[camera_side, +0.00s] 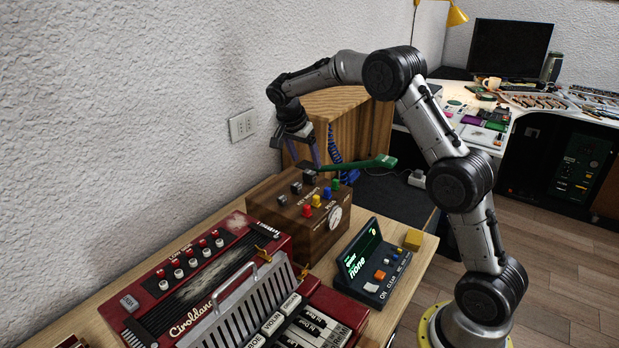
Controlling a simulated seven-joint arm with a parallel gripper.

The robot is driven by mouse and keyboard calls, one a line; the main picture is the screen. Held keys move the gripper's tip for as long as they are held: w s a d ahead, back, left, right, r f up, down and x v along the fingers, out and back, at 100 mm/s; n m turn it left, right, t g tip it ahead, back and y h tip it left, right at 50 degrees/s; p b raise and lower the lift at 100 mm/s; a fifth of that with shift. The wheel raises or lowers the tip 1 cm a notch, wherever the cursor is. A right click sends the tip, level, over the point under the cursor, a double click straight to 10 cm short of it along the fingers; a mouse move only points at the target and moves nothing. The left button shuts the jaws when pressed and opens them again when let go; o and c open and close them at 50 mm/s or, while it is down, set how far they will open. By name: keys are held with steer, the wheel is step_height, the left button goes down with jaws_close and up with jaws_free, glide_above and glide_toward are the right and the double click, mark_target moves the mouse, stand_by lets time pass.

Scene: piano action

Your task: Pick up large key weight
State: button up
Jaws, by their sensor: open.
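My gripper (305,159) is open and empty, pointing down above the back of a wooden box (290,226) with key weight lettering. Its two bluish fingers stand apart. Several dark weights sit in a row on the box top: a small one (282,200), a middle one (296,188) and a larger-looking one (309,180) at the back. The larger one is nearest below my fingertips, with a small gap apparent. I cannot tell the exact depth between fingers and weight.
A green-handled tool (360,163) extends right near my fingers. A red accordion-like instrument (200,285) and a small display unit (374,265) occupy the table's front.

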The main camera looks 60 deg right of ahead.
mark_target(309, 172)
steer(key=shift+x, duration=3.4)
steer(key=shift+w+a, duration=0.1)
jaws_close()
